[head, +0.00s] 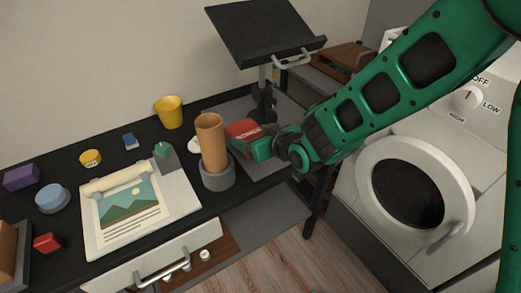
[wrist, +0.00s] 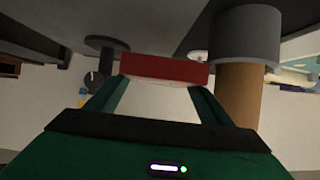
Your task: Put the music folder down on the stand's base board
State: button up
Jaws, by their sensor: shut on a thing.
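The red music folder (head: 243,129) is gripped at its near side by my green gripper (head: 262,146). In the wrist view the folder (wrist: 163,68) spans between the two fingers of my gripper (wrist: 160,88), edge-on and roughly level. The stand has a black tilted desk (head: 262,30), a dark post (head: 263,92) and a grey base board (head: 262,164) on the dark worktop. The folder is over the base board, in front of the post. I cannot tell whether it touches the board. My gripper hides part of the board.
A tan cylinder (head: 210,140) stands in a grey holder (head: 217,177) just left of the folder, close to my gripper; it also shows in the wrist view (wrist: 238,92). A yellow cup (head: 169,112) and a picture calendar (head: 126,205) are further left. A white washer (head: 430,170) stands right.

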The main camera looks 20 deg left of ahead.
jog(key=f, duration=0.2)
jog(key=w+d+f, duration=0.1)
jog(key=shift+d+f, duration=0.1)
jog(key=shift+f, duration=2.1)
jog(key=o, duration=1.2)
jog(key=shift+s+d, duration=0.1)
